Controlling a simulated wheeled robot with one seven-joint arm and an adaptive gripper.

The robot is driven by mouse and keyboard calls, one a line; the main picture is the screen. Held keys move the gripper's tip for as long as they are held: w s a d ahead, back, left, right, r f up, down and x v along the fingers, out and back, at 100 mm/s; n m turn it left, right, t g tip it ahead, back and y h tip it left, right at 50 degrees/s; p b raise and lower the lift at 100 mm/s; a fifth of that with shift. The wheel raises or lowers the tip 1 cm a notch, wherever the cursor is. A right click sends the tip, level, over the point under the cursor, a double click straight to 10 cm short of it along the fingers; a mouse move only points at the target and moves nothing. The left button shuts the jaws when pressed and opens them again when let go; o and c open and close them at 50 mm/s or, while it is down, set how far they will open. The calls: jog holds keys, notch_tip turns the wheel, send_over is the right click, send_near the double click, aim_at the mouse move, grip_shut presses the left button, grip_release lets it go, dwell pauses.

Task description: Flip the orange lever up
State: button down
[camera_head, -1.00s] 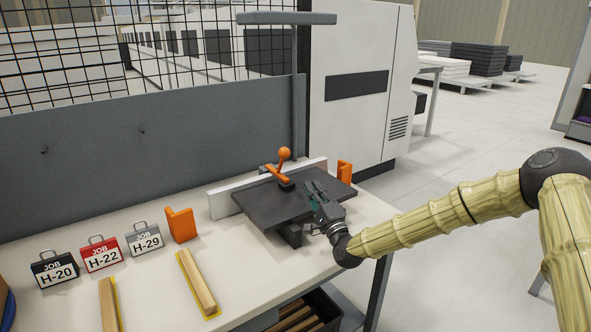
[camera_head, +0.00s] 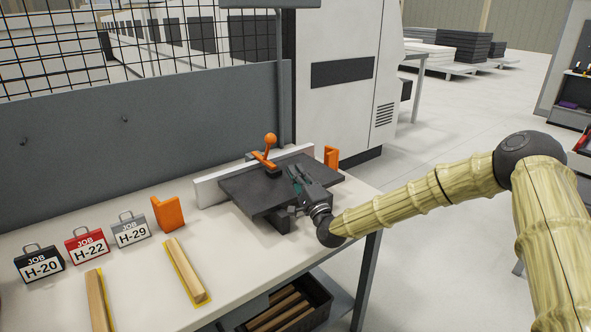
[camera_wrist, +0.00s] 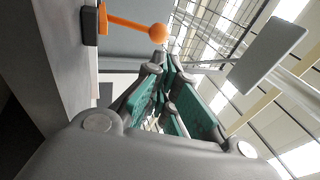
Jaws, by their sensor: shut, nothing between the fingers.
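The orange lever (camera_head: 270,146) has a ball knob on a thin stem. It rises from an orange bar on a small black block on the dark plate (camera_head: 245,192). In the wrist view the knob (camera_wrist: 158,33) and stem reach in from the upper left. My gripper (camera_head: 292,171) is over the right part of the plate, to the right of the lever and nearer the camera. In the wrist view its green-padded fingers (camera_wrist: 165,66) converge at the tips, shut and empty. The tips appear just below the knob, with a small visible gap.
A pale fence (camera_head: 212,189) runs behind the plate. Orange brackets stand at left (camera_head: 168,214) and right (camera_head: 331,158). A grey panel (camera_head: 140,140) stands behind.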

jog(key=p+x, duration=0.3)
jog(key=x, duration=0.8)
jog(key=shift+w+r, duration=0.15)
